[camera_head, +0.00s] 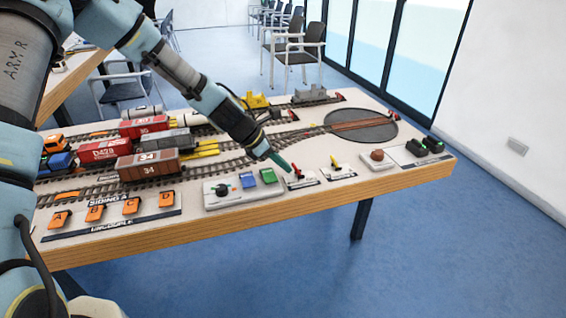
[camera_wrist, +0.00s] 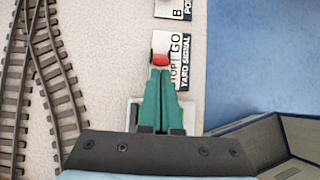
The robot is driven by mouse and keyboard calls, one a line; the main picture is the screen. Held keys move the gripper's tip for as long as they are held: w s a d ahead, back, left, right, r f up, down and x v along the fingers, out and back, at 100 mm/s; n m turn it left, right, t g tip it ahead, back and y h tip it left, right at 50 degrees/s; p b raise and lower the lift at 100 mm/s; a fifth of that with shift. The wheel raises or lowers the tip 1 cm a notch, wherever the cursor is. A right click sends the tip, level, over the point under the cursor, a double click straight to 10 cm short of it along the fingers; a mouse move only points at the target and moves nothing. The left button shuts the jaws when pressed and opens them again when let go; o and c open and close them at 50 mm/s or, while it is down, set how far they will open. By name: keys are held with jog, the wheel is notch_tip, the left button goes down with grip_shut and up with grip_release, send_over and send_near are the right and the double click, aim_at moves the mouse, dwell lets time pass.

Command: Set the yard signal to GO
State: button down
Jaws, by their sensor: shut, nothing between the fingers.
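The yard signal plate (camera_wrist: 182,52) is white, with STOP at its near end and GO at its far end in the wrist view. Its small red lever (camera_wrist: 160,59) sits beside the lettering, near the line between the two words. Which way it leans I cannot tell. My gripper (camera_wrist: 160,72) has its green fingers shut, with the tips right at the lever's near, STOP side. Whether they touch it is unclear. In the head view the red lever (camera_head: 297,171) stands just right of my gripper (camera_head: 289,168). The fingers hide part of the plate.
A plate with a yellow lever (camera_head: 335,162) lies beyond the signal. A control box (camera_head: 215,197) with a dark knob and green and blue buttons is left of it. Rail tracks with wagons (camera_head: 147,165) lie behind. The table's front edge (camera_head: 330,193) is close.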

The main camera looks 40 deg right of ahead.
aim_at(293, 164)
jog(key=shift+s+d+r+t+y+p, duration=0.15)
jog(key=shift+d+r+t+y+p, duration=0.4)
jog(key=shift+p, duration=1)
jog(key=shift+y+p, duration=0.45)
jog(key=shift+p, duration=0.25)
jog(key=shift+r, duration=0.1)
jog(key=shift+s+d+r+p, duration=0.1)
jog(key=shift+p, duration=0.4)
jog(key=shift+s+d+r+p, duration=0.15)
jog(key=shift+d+r+p, duration=0.05)
jog(key=shift+d+p, duration=0.25)
jog(key=shift+s+d, duration=0.2)
jog(key=shift+d, duration=0.2)
jog(key=shift+w+a, duration=0.1)
jog(key=shift+r, duration=0.1)
